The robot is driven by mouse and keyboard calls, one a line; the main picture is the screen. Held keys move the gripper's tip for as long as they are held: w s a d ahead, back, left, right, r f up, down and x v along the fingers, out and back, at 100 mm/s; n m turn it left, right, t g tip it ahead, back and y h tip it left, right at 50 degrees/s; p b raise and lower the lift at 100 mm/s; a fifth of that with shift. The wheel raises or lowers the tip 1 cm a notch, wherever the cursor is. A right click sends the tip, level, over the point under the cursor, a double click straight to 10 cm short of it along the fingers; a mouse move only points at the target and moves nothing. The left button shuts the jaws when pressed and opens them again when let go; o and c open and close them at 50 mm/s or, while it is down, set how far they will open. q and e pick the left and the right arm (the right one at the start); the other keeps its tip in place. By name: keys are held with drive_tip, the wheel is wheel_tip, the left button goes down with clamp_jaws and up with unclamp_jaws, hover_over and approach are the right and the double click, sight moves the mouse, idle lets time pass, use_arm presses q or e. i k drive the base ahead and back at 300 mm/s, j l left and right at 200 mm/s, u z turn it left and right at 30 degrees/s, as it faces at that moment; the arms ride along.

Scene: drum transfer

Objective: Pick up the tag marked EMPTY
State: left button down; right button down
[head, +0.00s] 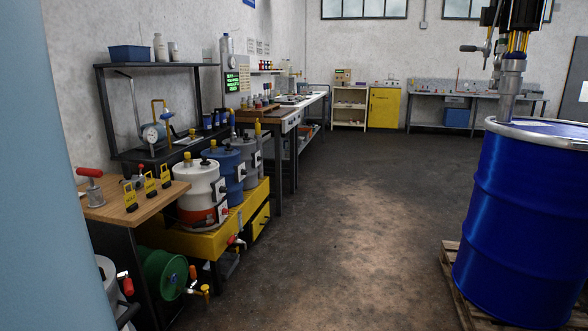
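Three small yellow-and-black tags (151,184) stand in a row on the wooden tabletop (120,210) of a small bench at the left. The nearest tag (130,196) is at the left of the row, and the farthest (165,176) is at the right. Their lettering is too small to read, so I cannot tell which one says EMPTY. Neither of my grippers is in view.
A red-handled metal tool (92,188) stands beside the tags. Several drum-like containers (200,185) sit on a yellow base (190,240) to their right. A large blue drum (520,220) on a wooden pallet (455,270) stands at right. The middle floor is clear.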

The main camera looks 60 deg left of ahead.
sight(165, 178)
drive_tip(key=u, duration=2.75)
drive_tip(key=i+l, duration=0.25)
drive_tip(key=i, duration=0.2)
drive_tip(key=i+l, duration=0.25)
drive_tip(key=i, duration=0.2)
drive_tip(key=i+l, duration=0.25)
drive_tip(key=i, duration=0.2)
drive_tip(key=i+l, duration=0.25)
drive_tip(key=i, duration=0.2)
